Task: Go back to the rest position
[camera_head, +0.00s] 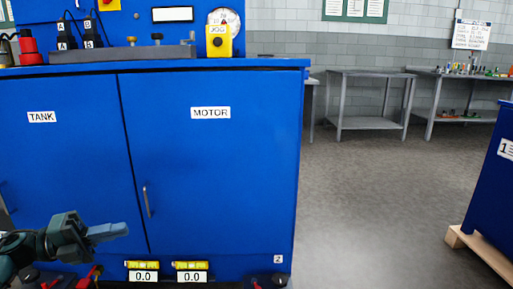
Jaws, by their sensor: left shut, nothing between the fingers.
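My left gripper (108,231) shows at the lower left, with its arm coming in from the left edge. Its fingers are together, empty, and point to the right. It is in front of the lower part of a blue cabinet (215,170) with doors labelled TANK and MOTOR; I cannot tell the gap between them. My right gripper is out of view.
A yellow JOG box (218,42) and a gauge stand on the cabinet's top. Yellow vials above two 0.0 displays (143,277) sit at its base. Grey tables (369,100) stand behind. A blue unit on a wooden pallet (475,250) is at right. Grey floor between is clear.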

